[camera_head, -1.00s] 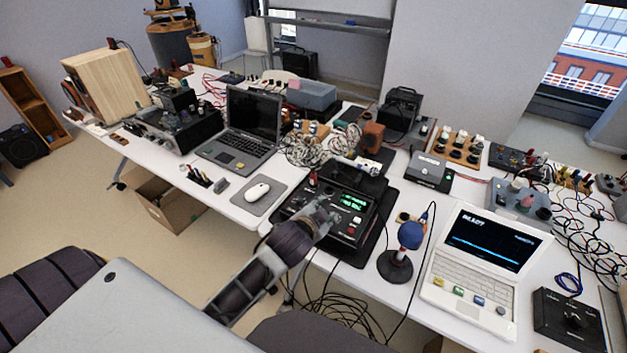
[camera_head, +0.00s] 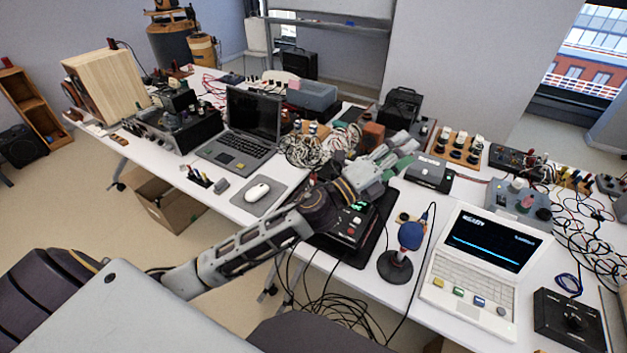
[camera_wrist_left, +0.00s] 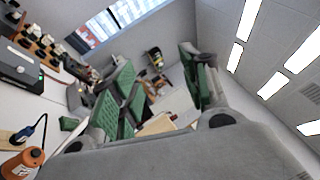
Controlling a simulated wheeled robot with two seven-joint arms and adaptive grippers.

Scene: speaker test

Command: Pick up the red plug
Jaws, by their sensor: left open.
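My left gripper (camera_head: 406,152) is in the head view above the middle of the table, reaching over the black instrument toward the small grey box. Its green-padded fingers are apart and nothing shows between them; they also show in the left wrist view (camera_wrist_left: 158,64). Small red parts show on the blue-grey box (camera_head: 512,203) at the right, but I cannot tell whether one is the red plug. My right gripper is not in view.
The black instrument (camera_head: 345,237) lies partly under my left arm. The small grey box (camera_head: 429,172), a blue-topped stand (camera_head: 411,236) and a white laptop (camera_head: 470,270) stand to the right. Loose cables cover the far right of the table. A dark laptop (camera_head: 240,140) stands left.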

